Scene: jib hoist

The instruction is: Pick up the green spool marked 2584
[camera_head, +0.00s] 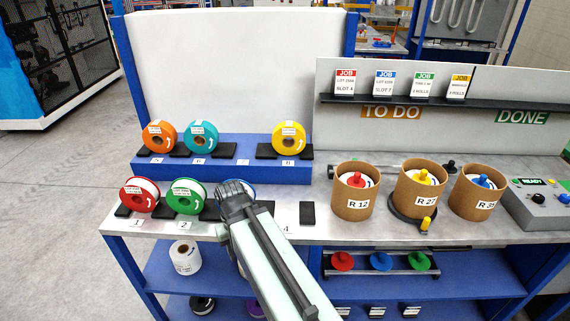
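The green spool (185,204) stands upright on the front row of the bench at the place marked 2. The gripper appears apart from the green spool.
A red spool (139,195) stands close on the left. Orange (159,136), teal (201,137) and yellow (289,138) spools stand on the raised blue step (226,170) behind. The place marked 4 is empty. Cardboard tubs (357,205) stand on the right. A shelf lies below the bench.

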